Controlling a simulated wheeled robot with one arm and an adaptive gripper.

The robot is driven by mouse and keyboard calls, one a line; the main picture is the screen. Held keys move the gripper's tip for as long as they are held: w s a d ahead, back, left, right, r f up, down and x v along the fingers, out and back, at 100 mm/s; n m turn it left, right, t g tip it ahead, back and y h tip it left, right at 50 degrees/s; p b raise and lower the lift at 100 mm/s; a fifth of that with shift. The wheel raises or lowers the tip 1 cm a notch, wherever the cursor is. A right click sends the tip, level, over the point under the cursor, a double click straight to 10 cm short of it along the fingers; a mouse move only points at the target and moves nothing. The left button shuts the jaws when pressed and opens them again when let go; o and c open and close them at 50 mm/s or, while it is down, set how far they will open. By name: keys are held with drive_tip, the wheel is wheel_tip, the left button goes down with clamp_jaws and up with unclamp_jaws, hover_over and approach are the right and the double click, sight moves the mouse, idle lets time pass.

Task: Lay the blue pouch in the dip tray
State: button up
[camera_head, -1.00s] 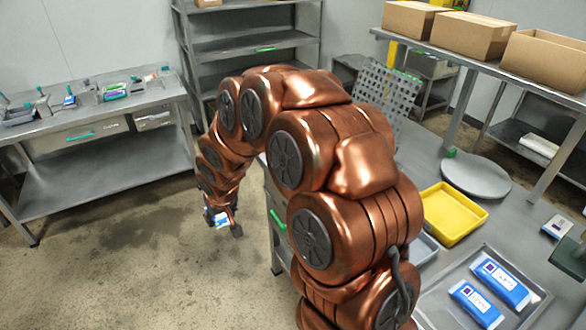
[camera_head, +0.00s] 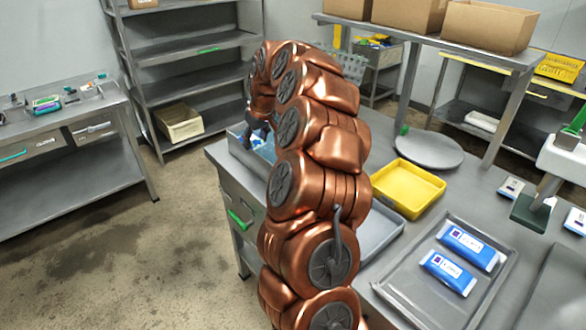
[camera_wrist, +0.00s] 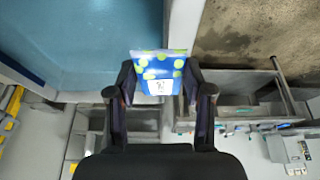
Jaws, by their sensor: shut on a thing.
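My gripper (camera_wrist: 160,84) is shut on the blue pouch (camera_wrist: 160,66), which has green dots and a white label in the wrist view. The pouch stands out beyond the fingertips. In the wrist view the dip tray (camera_wrist: 95,35), a broad basin with a blue inside, lies below and to the left of the pouch. In the head view the dip tray (camera_head: 238,152) sits at the bench's far left end, and my gripper (camera_head: 256,128) is over or beside it. My arm partly hides the tray, and I cannot clearly make out the pouch there.
A grey tray (camera_head: 405,284) holds two other blue-and-white pouches (camera_head: 468,246). A yellow tray (camera_head: 408,187) and a round plate (camera_head: 428,150) are on the bench. Cardboard boxes (camera_head: 487,27) stand on a raised shelf. Open floor (camera_head: 150,240) lies left of the bench.

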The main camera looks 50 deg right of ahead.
drive_tip(key=s+d+b, duration=0.2)
drive_tip(key=s+d, duration=0.5)
drive_tip(key=d, duration=0.4)
wheel_tip(320, 180, down, 9)
drive_tip(key=p, duration=0.3)
drive_tip(key=shift+a, duration=0.1)
drive_tip(key=shift+f, duration=0.25)
drive_tip(key=shift+f+b, duration=0.2)
drive_tip(key=shift+b, duration=0.1)
drive_tip(key=o, duration=1.2)
drive_tip(key=shift+o, duration=0.2)
drive_tip(key=shift+r, duration=0.1)
